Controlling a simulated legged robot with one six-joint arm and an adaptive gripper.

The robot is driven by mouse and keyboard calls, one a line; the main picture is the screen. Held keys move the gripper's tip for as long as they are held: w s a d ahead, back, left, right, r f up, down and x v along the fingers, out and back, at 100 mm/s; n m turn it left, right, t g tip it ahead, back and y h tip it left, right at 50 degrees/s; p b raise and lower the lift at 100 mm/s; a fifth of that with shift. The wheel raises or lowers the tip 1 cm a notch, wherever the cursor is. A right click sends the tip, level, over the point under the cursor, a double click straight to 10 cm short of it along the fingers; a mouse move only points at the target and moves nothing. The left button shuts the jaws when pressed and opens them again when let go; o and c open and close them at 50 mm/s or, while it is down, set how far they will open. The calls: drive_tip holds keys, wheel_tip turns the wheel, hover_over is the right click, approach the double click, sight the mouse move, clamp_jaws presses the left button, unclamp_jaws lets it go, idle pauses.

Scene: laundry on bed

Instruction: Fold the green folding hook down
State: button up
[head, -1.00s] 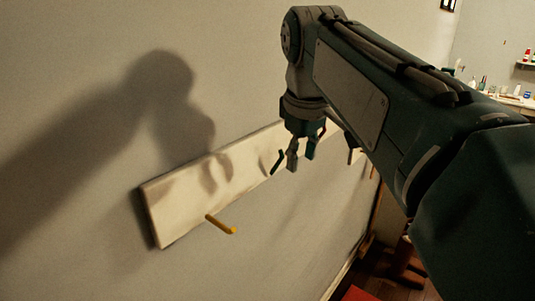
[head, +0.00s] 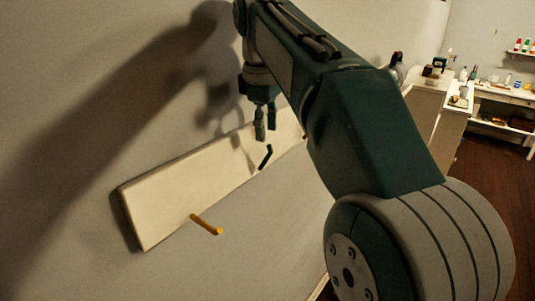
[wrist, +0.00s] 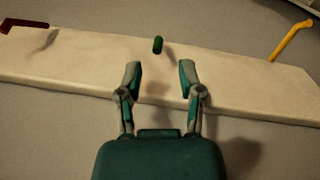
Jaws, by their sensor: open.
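The green folding hook (head: 265,157) is on the pale wall board. In the head view it looks dark and slants upward, with a bend near its top. In the wrist view the green hook (wrist: 158,45) shows as a short stub just beyond the gap between my fingertips. My gripper (head: 265,138) is open and empty, just above the hook in the head view. In the wrist view my gripper (wrist: 160,68) has its two fingers spread on either side of the hook's line. I see no contact with the hook.
The pale board (head: 160,200) is fixed to the grey wall. A yellow hook (head: 206,224) sticks out near its left end in the head view. A dark red hook (wrist: 20,23) is at the other end. A counter (head: 437,92) and shelves stand far right.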

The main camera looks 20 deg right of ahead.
sight(268, 143)
drive_tip(key=f, duration=0.6)
drive_tip(key=shift+w+d+f, duration=0.2)
drive_tip(key=shift+d+f, duration=0.05)
drive_tip(key=shift+d, duration=0.05)
clamp_jaws()
